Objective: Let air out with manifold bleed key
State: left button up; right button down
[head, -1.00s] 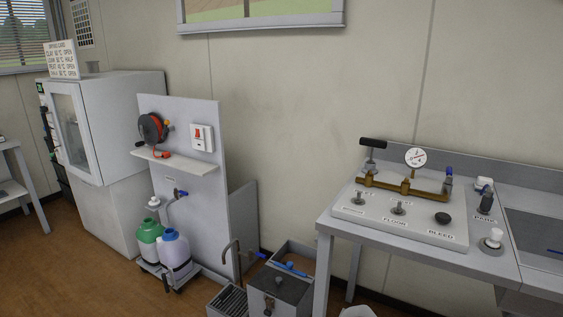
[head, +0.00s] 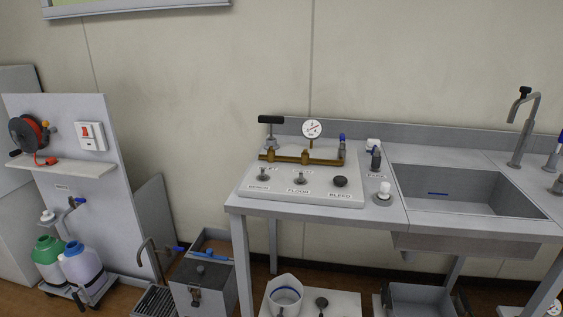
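A brass manifold (head: 300,158) lies on a white panel (head: 262,190) on the bench. A round white dial gauge (head: 312,129) stands on it. A black T-shaped handle (head: 270,120) rises at its left end, and a blue-topped fitting (head: 342,142) stands at its right end. Along the panel front are a left lever (head: 263,174), a middle lever (head: 300,178) by a label reading FLOOR, and a black knob (head: 340,182) by a label reading BLEED. I cannot tell which part is the bleed key. Neither of my grippers is in view.
A sink (head: 455,190) with a tall tap (head: 522,125) is right of the panel. A white-capped fitting (head: 383,190) stands between them. Below are a white bucket (head: 284,295) and a grey box (head: 203,283). Green (head: 48,255) and lilac-white (head: 80,262) jugs stand at left.

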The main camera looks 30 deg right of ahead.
aim_at(340, 181)
jog(key=z, duration=1.35)
